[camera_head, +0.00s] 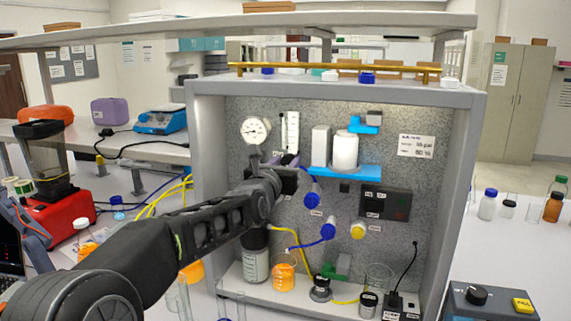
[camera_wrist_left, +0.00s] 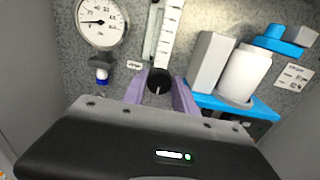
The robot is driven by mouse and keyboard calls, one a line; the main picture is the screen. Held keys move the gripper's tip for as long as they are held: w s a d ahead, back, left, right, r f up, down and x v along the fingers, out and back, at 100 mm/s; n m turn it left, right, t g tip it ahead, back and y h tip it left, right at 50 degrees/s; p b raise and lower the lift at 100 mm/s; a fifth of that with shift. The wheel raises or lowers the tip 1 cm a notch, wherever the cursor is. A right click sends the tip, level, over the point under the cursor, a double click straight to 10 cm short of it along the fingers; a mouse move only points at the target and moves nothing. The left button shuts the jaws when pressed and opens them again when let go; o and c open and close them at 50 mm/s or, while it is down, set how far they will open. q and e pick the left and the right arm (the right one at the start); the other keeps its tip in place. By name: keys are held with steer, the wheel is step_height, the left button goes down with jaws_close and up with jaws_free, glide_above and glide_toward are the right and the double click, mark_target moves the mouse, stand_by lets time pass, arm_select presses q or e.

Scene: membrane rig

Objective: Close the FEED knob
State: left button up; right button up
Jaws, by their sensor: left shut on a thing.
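A round black knob (camera_wrist_left: 158,82) sits on the speckled panel under the flow meter, with a small white label beside it that is too small to read surely. I take it as the FEED knob. My left gripper (camera_wrist_left: 160,88) has its purple fingers on either side of the knob and is shut on it. A pale line on the knob's face points roughly up and down. My right gripper is in neither view.
A gauge (camera_head: 255,130) is left of the flow meter (camera_head: 290,132). A white canister (camera_head: 345,151) stands on a blue shelf (camera_head: 347,172) to the right. Blue-ended fittings (camera_head: 312,200) and a dark box (camera_head: 384,202) are lower. Bottles and jars line the rig's floor.

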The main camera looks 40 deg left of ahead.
arm_select(q)
jaws_close()
